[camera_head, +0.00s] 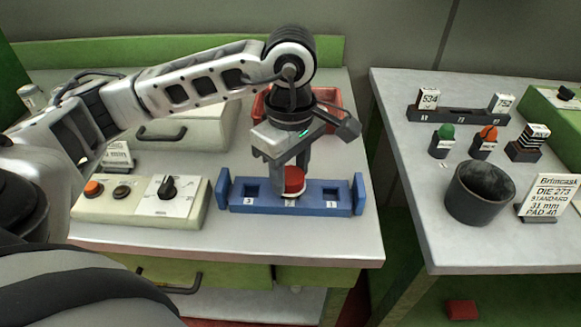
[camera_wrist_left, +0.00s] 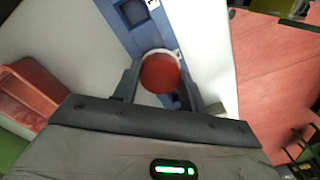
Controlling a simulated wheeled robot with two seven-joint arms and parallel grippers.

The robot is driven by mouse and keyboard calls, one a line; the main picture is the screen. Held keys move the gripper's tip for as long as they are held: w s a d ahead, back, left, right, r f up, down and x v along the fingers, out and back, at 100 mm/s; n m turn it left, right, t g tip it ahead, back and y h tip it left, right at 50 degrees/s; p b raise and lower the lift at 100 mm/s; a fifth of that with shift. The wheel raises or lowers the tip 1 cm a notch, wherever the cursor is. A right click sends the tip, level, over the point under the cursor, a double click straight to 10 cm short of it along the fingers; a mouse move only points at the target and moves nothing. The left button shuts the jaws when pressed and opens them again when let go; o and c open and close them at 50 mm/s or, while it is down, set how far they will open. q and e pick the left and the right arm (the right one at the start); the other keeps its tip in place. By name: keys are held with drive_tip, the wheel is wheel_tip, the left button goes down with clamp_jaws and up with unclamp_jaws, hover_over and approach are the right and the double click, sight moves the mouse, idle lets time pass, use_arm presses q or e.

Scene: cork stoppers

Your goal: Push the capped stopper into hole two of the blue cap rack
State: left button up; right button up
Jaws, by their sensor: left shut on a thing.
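The blue cap rack (camera_head: 262,206) lies on the left table. Its square holes beside labels 3 and 1 show empty. My left gripper (camera_head: 291,187) points down over the middle of the rack. It is shut on the capped stopper (camera_head: 295,178), whose round red top shows between the fingers. In the left wrist view the red cap (camera_wrist_left: 160,73) sits between the two fingers over the blue rack (camera_wrist_left: 126,35). The middle hole and the stopper's lower end are hidden, so I cannot tell how deep it sits. My right gripper is not in view.
A red bin (camera_head: 335,98) stands behind my gripper. A control box with a black knob (camera_head: 167,188) is left of the rack. The right table holds a dark cup (camera_head: 480,192), a sign (camera_head: 549,199), small stoppers (camera_head: 484,143) and a dark rack (camera_head: 458,115). A gap separates the tables.

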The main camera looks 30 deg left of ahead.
use_arm(q)
drive_tip(key=shift+f, duration=0.3)
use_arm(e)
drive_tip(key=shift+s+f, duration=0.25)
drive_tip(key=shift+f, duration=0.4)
